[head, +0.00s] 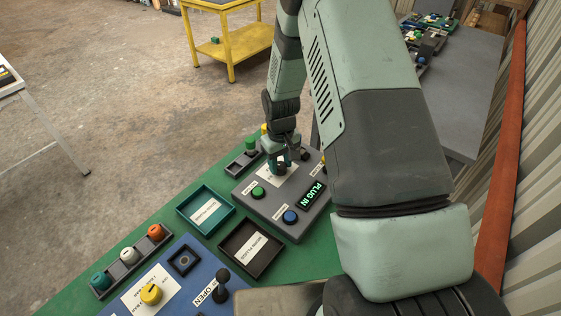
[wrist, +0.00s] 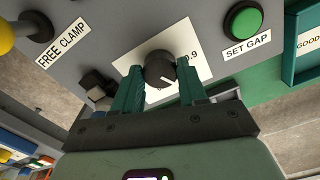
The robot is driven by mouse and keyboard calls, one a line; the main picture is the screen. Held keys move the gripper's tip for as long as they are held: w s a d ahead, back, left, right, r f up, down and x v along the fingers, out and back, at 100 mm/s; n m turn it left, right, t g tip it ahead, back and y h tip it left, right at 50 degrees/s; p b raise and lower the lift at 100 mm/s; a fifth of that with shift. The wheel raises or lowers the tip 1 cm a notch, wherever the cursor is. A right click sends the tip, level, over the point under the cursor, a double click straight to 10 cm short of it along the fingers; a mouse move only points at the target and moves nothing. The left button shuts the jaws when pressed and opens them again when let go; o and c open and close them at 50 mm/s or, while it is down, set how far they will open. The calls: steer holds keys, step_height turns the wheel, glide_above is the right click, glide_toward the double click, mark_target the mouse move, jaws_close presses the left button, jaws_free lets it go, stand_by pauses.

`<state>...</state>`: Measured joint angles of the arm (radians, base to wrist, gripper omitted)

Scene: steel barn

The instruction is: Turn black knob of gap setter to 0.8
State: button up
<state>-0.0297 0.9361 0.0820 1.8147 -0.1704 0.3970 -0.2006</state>
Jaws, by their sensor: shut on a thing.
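The grey gap setter box (head: 297,228) stands on the green bench with a lit display (head: 312,196) reading "PLUG IN". In the wrist view, its black knob (wrist: 159,67) sits on a white scale card (wrist: 190,43), where "0.9" shows to the knob's right. The other scale marks are hidden or unreadable. A pale pointer line on the knob is partly visible. My gripper (wrist: 161,72) is shut on the knob, one teal finger on each side. In the head view, my gripper (head: 283,161) is over the card and hides the knob.
A green button (wrist: 243,20) marked "SET GAP" and a "FREE CLAMP" label (wrist: 62,45) flank the card. A blue button (head: 290,217) is also on the box. A teal tray (head: 184,211) and a dark tray (head: 262,275) lie beside it. A blue panel (head: 190,296) is nearer.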

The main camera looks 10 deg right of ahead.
mark_target(280, 165)
steer(key=shift+m, duration=0.4)
steer(key=o, duration=1.1)
steer(key=shift+c, duration=0.2)
steer(key=shift+r, duration=0.1)
step_height(280, 165, up, 11)
steer(key=shift+f, duration=0.2)
step_height(280, 165, down, 11)
steer(key=shift+r+n, duration=0.1)
steer(key=shift+n, duration=0.2)
